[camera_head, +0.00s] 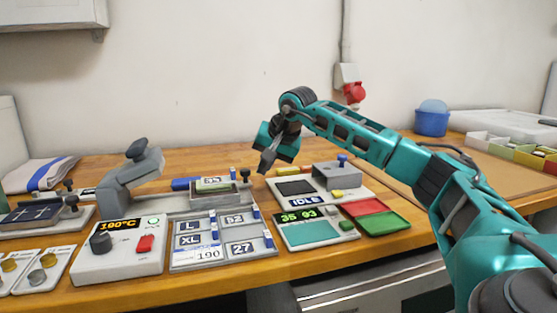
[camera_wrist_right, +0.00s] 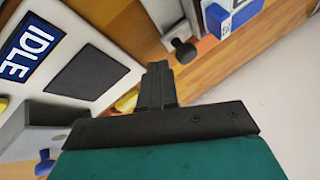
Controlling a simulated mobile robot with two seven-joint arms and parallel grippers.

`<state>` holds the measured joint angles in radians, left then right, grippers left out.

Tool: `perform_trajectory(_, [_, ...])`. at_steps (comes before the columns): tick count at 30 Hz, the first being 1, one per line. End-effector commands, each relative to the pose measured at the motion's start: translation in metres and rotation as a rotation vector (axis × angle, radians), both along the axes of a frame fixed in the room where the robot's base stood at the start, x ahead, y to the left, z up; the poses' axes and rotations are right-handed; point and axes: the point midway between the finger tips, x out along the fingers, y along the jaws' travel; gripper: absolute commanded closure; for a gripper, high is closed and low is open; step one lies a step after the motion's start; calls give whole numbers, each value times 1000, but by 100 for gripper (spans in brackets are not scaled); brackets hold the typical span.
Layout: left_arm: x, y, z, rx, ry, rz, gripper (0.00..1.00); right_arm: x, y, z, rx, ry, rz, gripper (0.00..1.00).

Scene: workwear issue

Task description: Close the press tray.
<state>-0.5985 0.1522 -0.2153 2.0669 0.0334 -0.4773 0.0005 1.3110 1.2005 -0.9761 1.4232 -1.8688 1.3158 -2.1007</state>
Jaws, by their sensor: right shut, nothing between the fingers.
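The heat press (camera_head: 118,247) stands left of centre in the head view, with a 190°C display and its grey upper arm (camera_head: 140,165) raised. The press tray (camera_head: 212,203) sits out to the right of the press, with a label piece (camera_head: 213,184) on it. A black knob (camera_head: 245,174) stands at its right end; it also shows in the wrist view (camera_wrist_right: 183,50). My right gripper (camera_head: 266,163) is shut and empty, pointing down to the right of the knob and apart from it. Its closed fingers show in the wrist view (camera_wrist_right: 158,85). My left gripper is not in view.
A device marked IDLE (camera_head: 318,183) stands right of my gripper. A label holder (camera_head: 222,252) lies in front of the tray, beside a 35 93 display unit (camera_head: 303,232). Red and green trays (camera_head: 383,222) are further right. Bare wooden table (camera_head: 230,155) lies behind.

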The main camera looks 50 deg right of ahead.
Motion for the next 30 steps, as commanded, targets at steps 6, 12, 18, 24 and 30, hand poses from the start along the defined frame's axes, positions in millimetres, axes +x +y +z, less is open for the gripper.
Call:
perform_trajectory(6, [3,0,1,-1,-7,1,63,12,8,-2,-1,1,-2,100])
perform_trajectory(12, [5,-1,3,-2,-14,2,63,13,9,-2,0,1,-2,100])
perform_trajectory(18, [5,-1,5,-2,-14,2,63,14,11,-1,0,2,0,100])
perform_trajectory(24, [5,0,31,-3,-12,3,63,34,47,4,0,5,7,100])
perform_trajectory(30, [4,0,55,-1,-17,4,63,61,97,3,2,3,5,100])
